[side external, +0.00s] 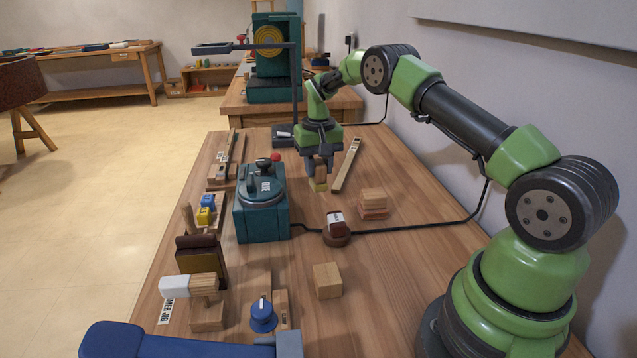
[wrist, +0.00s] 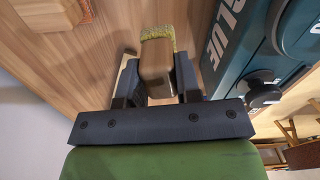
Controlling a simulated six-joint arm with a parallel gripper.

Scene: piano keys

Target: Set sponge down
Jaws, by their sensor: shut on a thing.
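The sponge (side external: 320,185) shows in the side external view as a small yellowish block below my gripper (side external: 319,163). In the wrist view the sponge (wrist: 157,55) has a brown body with a yellow-green rough layer at its far end. My gripper (wrist: 155,75) is shut on it, one dark finger on each side. The sponge is over the wooden table (side external: 400,290), close to its surface. I cannot tell whether it touches. The fingers partly hide its sides.
A teal box marked GLUE (side external: 262,210) stands just left of the gripper. A long wooden strip (side external: 346,165) lies to the right. A small stack of blocks (side external: 373,203) and a dark round-based item (side external: 336,228) are nearer the camera. A black cable crosses the table. Bare wood surrounds the wooden block (side external: 327,280).

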